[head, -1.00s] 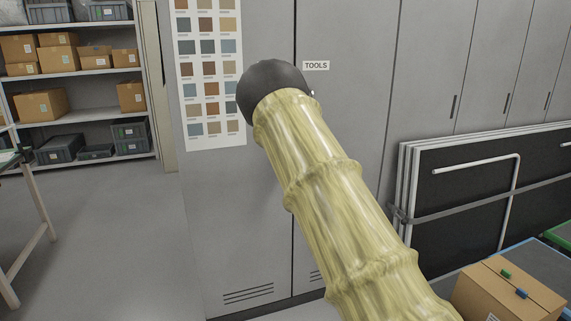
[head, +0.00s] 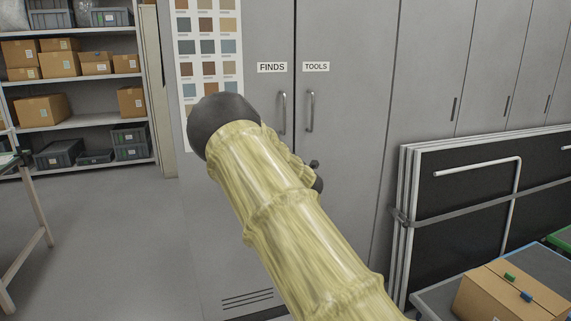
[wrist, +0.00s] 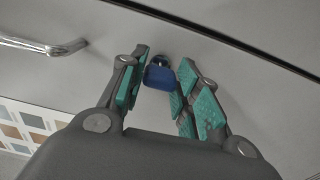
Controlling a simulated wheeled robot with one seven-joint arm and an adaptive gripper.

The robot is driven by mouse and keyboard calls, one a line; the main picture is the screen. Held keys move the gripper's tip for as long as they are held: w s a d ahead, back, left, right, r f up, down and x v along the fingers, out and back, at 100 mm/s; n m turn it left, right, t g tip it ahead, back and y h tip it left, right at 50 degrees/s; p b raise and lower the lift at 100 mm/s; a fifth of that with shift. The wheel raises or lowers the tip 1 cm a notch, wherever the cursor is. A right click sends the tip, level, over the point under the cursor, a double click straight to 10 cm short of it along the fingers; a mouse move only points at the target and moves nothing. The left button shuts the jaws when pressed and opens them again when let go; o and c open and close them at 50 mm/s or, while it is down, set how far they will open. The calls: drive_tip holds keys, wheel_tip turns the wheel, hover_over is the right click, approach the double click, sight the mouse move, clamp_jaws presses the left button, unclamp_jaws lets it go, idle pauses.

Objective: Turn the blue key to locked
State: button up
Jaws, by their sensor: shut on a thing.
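The blue key (wrist: 158,76) sits at a small dark lock on the grey cabinet door in the wrist view. It is between the teal pads of my gripper (wrist: 159,71), which is shut on it. The door's seam runs past the key at the upper right, and a metal handle (wrist: 45,46) is to the left. In the head view, my sleeved arm hides the key and most of the gripper. I cannot read which way the key is turned.
Grey cabinet doors carry the labels FINDS (head: 272,67) and TOOLS (head: 316,66). A colour chart (head: 207,45) is at the left. Framed black panels (head: 470,200) lean at the right, near a cardboard box (head: 508,295). Open floor lies at the left.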

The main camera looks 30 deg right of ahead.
idle(0.3)
drive_tip(key=o, duration=1)
drive_tip(key=v, duration=1.2)
drive_tip(key=shift+f, duration=0.1)
